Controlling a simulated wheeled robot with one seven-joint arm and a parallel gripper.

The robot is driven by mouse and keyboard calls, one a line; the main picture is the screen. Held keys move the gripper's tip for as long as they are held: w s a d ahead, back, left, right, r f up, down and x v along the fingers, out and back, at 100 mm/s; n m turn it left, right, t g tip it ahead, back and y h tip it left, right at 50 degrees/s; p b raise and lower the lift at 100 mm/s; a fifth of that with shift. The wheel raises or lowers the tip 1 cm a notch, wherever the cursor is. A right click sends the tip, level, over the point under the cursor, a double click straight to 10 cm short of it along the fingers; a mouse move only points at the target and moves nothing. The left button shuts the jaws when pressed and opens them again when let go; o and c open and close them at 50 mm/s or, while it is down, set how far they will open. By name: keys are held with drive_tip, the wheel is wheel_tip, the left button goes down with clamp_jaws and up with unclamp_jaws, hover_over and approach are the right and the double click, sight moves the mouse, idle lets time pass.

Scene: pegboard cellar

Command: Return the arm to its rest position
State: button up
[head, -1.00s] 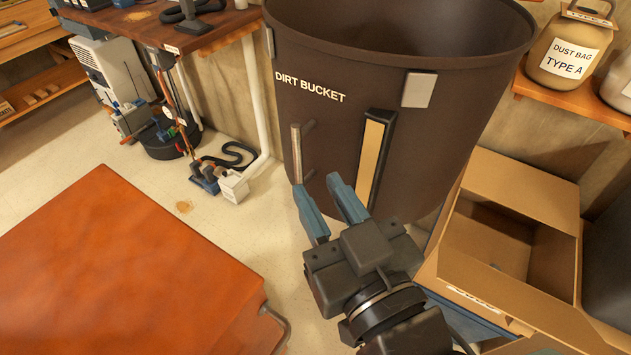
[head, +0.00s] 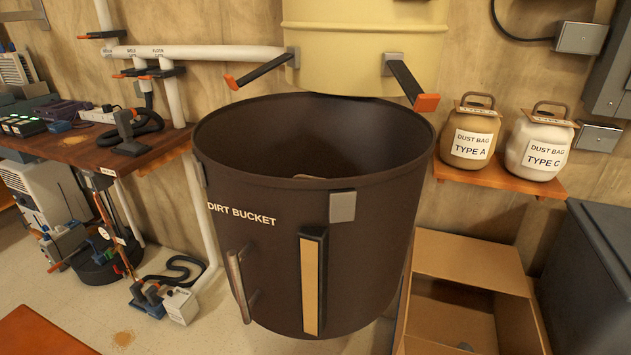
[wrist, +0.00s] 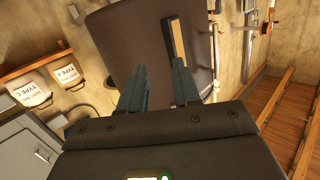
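My gripper (wrist: 160,88) shows in the wrist view with its two blue fingers apart and nothing between them. It is out of the head view. In the wrist view the dark dirt bucket (wrist: 124,42) lies beyond the fingertips, with its tan strip (wrist: 176,38) near the right finger. Whether the fingers touch the bucket cannot be told. In the head view the dirt bucket (head: 375,245) stands upright in the middle, with a metal handle (head: 238,285) on its front. A pale object partly shows inside it.
A cream container (head: 360,40) hangs above the bucket. An open cardboard box (head: 475,258) is at lower right, below a shelf with dust bags type A (head: 470,140) and type C (head: 540,150). A cluttered workbench (head: 150,148) is at left. An orange-brown surface (head: 40,335) is at lower left.

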drive_tip(key=s+d+m+h, duration=0.1)
drive_tip(key=s+d+h, duration=0.2)
drive_tip(key=s+d, duration=0.4)
drive_tip(key=s+d+f+m+h, duration=0.1)
drive_tip(key=s+d+m+h, duration=0.1)
drive_tip(key=s+d, duration=0.5)
drive_tip(key=s+h, duration=0.1)
drive_tip(key=s, duration=0.4)
drive_tip(key=shift+f+g, duration=0.3)
drive_tip(key=shift+g, duration=0.1)
